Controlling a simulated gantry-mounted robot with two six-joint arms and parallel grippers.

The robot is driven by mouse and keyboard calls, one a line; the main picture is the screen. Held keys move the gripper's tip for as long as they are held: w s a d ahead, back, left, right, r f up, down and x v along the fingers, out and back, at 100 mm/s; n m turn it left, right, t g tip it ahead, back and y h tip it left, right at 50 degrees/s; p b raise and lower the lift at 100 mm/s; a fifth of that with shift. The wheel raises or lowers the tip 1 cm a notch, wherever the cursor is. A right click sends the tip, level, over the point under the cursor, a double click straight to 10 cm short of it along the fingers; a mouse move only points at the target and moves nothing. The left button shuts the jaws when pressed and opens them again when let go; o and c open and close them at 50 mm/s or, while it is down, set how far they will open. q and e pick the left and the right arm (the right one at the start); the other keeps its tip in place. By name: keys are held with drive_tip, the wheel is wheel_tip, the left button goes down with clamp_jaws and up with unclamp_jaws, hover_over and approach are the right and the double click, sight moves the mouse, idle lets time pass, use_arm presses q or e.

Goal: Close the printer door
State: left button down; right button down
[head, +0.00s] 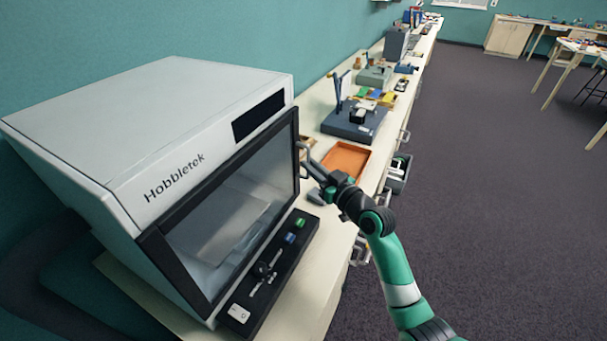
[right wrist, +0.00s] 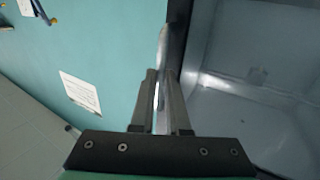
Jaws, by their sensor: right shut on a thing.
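The printer (head: 150,110) is a large white box marked "Hobbletek" at the left of the head view. Its door (head: 235,205) is a glass panel in a black frame. The door lies against or very near the printer's front; I cannot tell if a small gap is left. A grey handle (head: 300,149) stands out at the door's right edge. My right gripper (head: 306,163) is shut on this handle. In the right wrist view the handle (right wrist: 161,75) runs between the two fingers (right wrist: 161,105), beside the dark door frame (right wrist: 178,45). My left gripper is out of view.
A black control panel (head: 268,275) with knobs and buttons sits below the door. An orange tray (head: 346,161) lies on the bench behind my right gripper. A dark blue device (head: 354,122) and other items stand farther along. The floor (head: 490,180) at right is clear.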

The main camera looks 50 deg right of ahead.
drive_tip(key=shift+w+d+f, duration=0.15)
drive_tip(key=shift+d, duration=0.25)
drive_tip(key=c, duration=1.4)
unclamp_jaws()
drive_tip(key=o, duration=0.5)
drive_tip(key=shift+d+r, duration=0.25)
drive_tip(key=shift+d, duration=0.15)
drive_tip(key=shift+a, duration=0.15)
drive_tip(key=shift+w, duration=0.1)
drive_tip(key=shift+a, duration=0.1)
